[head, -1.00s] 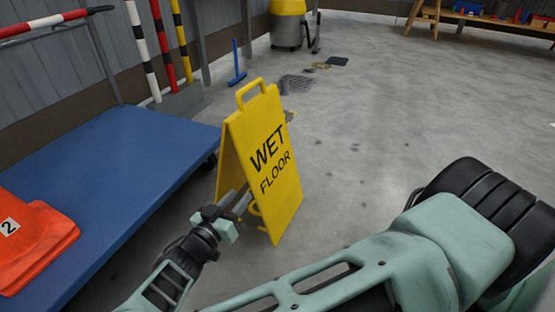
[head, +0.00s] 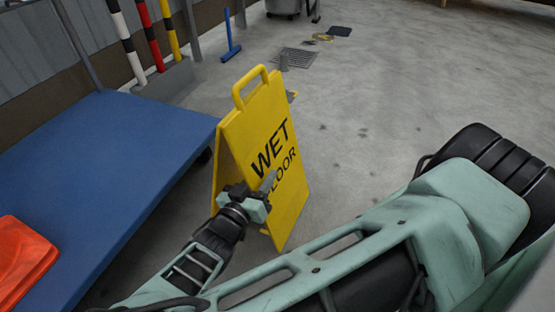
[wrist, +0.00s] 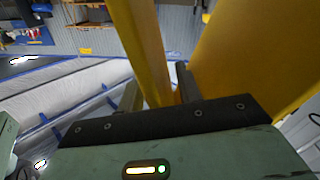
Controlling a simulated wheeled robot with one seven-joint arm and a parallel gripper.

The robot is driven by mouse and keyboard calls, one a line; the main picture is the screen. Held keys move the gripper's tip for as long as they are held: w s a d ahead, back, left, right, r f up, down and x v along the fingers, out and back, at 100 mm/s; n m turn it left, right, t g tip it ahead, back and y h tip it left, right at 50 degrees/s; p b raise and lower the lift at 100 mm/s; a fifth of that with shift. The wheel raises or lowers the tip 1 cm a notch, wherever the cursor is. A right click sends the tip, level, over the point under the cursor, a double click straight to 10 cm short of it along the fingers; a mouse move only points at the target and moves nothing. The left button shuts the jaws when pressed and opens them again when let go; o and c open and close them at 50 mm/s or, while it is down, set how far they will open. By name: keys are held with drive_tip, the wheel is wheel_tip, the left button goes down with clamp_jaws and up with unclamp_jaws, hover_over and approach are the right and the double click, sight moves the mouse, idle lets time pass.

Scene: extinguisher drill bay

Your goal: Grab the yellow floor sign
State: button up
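The yellow floor sign (head: 262,135) reads "WET FLOOR" and stands upright as an A-frame on the concrete, with a loop handle on top. My gripper (head: 262,186) is at the lower middle of its lettered panel, and one grey finger shows in front of the lettering. In the wrist view my gripper (wrist: 158,88) has its two fingers spread, with a narrow yellow panel of the sign (wrist: 142,45) between them. A wider yellow panel fills the right side beyond the right finger. Whether either finger touches the sign is not clear.
A blue T-shaped stand (head: 230,38) and a floor grate (head: 292,58) are behind the sign. The floor to the right is open.

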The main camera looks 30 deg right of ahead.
clamp_jaws()
idle(1.5)
